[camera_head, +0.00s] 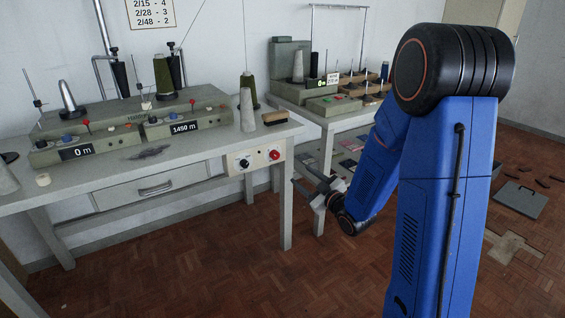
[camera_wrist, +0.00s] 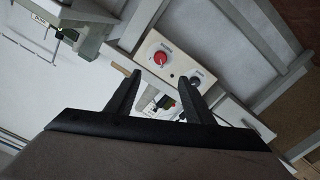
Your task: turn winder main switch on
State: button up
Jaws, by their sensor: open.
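A cream switch panel (camera_head: 256,159) is on the front right of the winder table, with a black knob (camera_head: 245,163) on the left and a red knob (camera_head: 275,155) on the right. In the wrist view the panel shows tilted, with the red knob (camera_wrist: 160,58) and the dark knob (camera_wrist: 196,79) beyond my fingers. The labels are too small to read, so I cannot tell which knob is the main switch. My gripper (camera_head: 308,181) is open and empty, right of the panel and apart from it. The winder (camera_head: 130,125) stands on the table with displays reading 0 m and 1450 m.
The winder table (camera_head: 180,172) has a drawer (camera_head: 153,189) left of the panel. A second table (camera_head: 335,122) with a grey-green machine stands behind my gripper. Floor in front is clear. A grey plate (camera_head: 519,199) lies on the floor at the right.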

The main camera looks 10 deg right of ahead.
send_near(276, 156)
jog(key=x, duration=0.8)
jog(key=shift+w, duration=0.2)
jog(key=c, duration=1)
